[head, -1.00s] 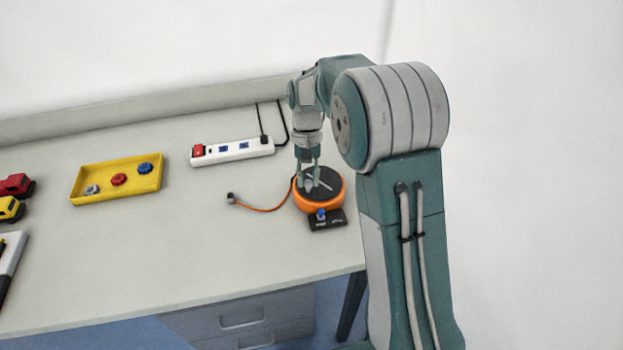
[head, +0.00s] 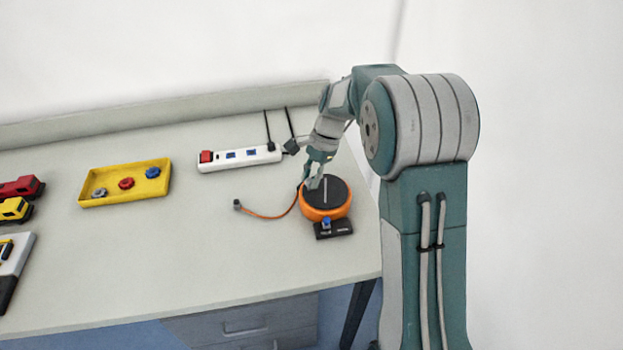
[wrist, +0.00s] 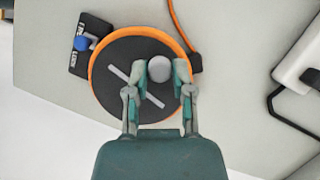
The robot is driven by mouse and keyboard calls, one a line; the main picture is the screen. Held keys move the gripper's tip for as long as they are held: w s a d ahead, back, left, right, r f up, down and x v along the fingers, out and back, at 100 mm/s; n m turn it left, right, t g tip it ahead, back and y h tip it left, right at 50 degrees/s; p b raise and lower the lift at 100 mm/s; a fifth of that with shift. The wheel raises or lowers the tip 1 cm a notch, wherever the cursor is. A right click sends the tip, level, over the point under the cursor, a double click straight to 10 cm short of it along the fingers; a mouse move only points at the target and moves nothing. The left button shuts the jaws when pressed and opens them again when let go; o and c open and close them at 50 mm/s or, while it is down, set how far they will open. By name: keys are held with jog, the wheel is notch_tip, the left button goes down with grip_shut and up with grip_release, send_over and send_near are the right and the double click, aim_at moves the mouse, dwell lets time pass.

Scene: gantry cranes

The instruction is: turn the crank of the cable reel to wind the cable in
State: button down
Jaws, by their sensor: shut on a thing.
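The cable reel (head: 337,205) is a round orange drum with a black top, near the right end of the table. It also shows in the wrist view (wrist: 115,98). A light bar, the crank (wrist: 151,99), lies across its top. A grey round knob (wrist: 159,68) stands near the rim, between the fingers. My gripper (head: 312,180) is shut on this knob; in the wrist view its fingers (wrist: 160,78) sit on either side of it. The orange cable (head: 268,216) runs left from the reel to a small dark plug (head: 238,204) on the table.
A black base with a blue knob (head: 326,222) sits at the reel's front. A white power strip (head: 240,158) with a red switch lies behind. A yellow tray (head: 126,182) with small knobs and toy vehicles (head: 16,208) are at left. The table's middle is clear.

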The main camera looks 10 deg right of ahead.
jog(key=shift+w+f+m+t, duration=0.1)
jog(key=shift+w+m+t, duration=0.15)
jog(key=shift+m, duration=0.55)
jog(key=shift+c, duration=2.4)
grip_release()
jog(key=v, duration=1.2)
